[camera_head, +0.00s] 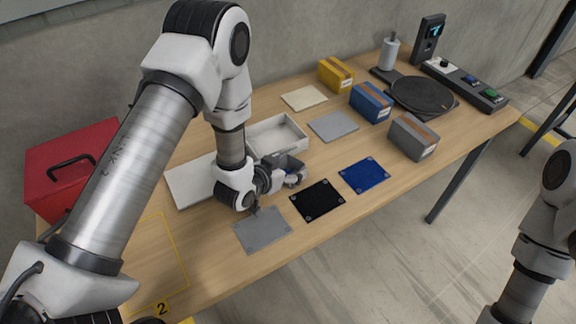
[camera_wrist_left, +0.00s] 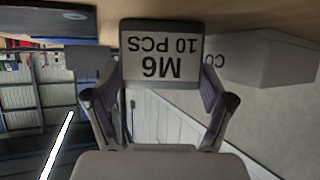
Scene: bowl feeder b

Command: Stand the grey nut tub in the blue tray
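The grey nut tub (camera_head: 288,160) is a small open box at my left gripper (camera_head: 282,178), near the middle of the table in the head view. In the left wrist view the tub (camera_wrist_left: 160,52) shows its white label, "M6 10 PCS", upside down between my left fingers (camera_wrist_left: 160,88). The fingers appear closed on its sides. The blue tray (camera_head: 363,175) is a flat square with pale corner discs, to the right of the tub and apart from it. It looks empty. My right gripper is out of view; only part of that arm shows.
A black tray (camera_head: 317,200) and a grey tray (camera_head: 262,229) lie left of the blue one. A grey carton (camera_head: 413,137) and a blue carton (camera_head: 371,102) stand behind it. A white open bin (camera_head: 302,132) is behind the tub. The table's front edge is close to the trays.

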